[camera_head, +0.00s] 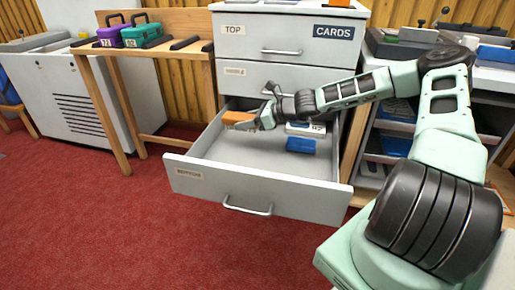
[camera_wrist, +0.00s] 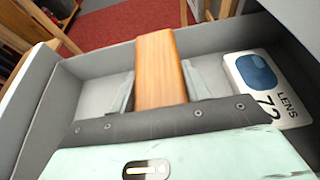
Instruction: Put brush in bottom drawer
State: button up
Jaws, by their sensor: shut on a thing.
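My gripper (camera_head: 248,121) is shut on the brush, a wooden orange-brown block (camera_head: 238,117). In the wrist view the brush (camera_wrist: 158,65) stands out between my two fingers (camera_wrist: 160,88); I see no bristles. The bottom drawer (camera_head: 230,195), labelled BOTTOM, is pulled well open. My gripper and the brush are over the back left part of the drawer. I cannot tell whether the brush touches the drawer floor.
A white box marked LENS 72 (camera_wrist: 265,88) and a blue block (camera_head: 301,145) lie in the drawer's back right. The drawer's left and front floor is clear. The closed middle drawer (camera_head: 285,78) is above. A wooden table (camera_head: 95,90) stands to the left.

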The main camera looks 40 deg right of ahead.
aim_at(248, 146)
jog(key=shift+f+b, duration=1.15)
jog(key=shift+f, duration=2.45)
jog(key=shift+f, duration=0.1)
jog(key=o, duration=1)
jog(key=shift+o, duration=0.2)
jog(key=shift+d+r, duration=0.15)
jog(key=shift+r, duration=0.05)
jog(key=p+v, duration=0.4)
jog(key=v, duration=0.6)
jog(key=shift+s+d+r, duration=0.1)
jog(key=shift+s+r, duration=0.15)
jog(key=shift+s+d+r, duration=0.1)
jog(key=shift+s+d, duration=0.25)
jog(key=shift+s, duration=0.1)
